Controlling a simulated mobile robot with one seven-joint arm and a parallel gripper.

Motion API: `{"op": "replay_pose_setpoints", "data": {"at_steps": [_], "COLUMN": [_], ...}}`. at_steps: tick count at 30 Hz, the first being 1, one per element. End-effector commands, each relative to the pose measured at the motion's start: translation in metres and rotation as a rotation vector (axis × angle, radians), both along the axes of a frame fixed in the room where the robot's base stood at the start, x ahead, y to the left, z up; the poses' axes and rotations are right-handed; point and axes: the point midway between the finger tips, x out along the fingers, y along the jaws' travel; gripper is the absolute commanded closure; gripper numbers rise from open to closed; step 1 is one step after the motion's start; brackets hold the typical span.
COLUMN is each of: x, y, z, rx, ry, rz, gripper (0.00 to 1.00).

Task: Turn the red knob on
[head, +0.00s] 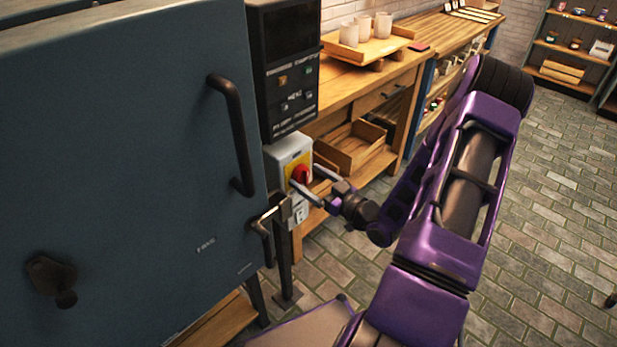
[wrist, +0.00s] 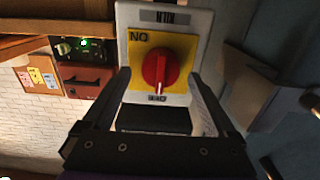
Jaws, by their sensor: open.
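The red knob (head: 301,174) sits on a yellow plate on a light grey switch box (head: 291,150) beside the kiln. In the wrist view the red knob (wrist: 160,72) is in the middle of the yellow plate (wrist: 181,48), its grip pointing between the plate's two labels' ends, with its marked end toward the lower label. The view is rolled, and the upper label reads upside down or mirrored. My gripper (head: 308,178) is open, its fingers close in front of the knob. In the wrist view my gripper (wrist: 162,85) has one finger on either side of the knob, with gaps visible.
The large blue-grey kiln (head: 110,150) with a dark handle (head: 233,135) fills the left. A black control panel (head: 286,70) hangs above the switch box. A wooden bench (head: 360,75) with a tray of cups (head: 366,30) stands behind. The tiled floor (head: 540,180) at right is clear.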

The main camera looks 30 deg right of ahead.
Motion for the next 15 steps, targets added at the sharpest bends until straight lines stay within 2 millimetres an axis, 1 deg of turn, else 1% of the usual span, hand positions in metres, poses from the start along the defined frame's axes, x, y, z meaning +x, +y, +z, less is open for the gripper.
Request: {"op": "replay_pose_setpoints", "data": {"at_steps": [4,11,15], "x": [0.0057,0.0059,0.0058], "y": [0.0024,0.0024,0.0022], "z": [0.0003,0.0003,0.0003], "rx": [0.0,0.0,-0.001], "ry": [-0.001,-0.001,-0.001], "rz": [0.001,0.001,0.001], "gripper": [0.08,0.08,0.33]}}
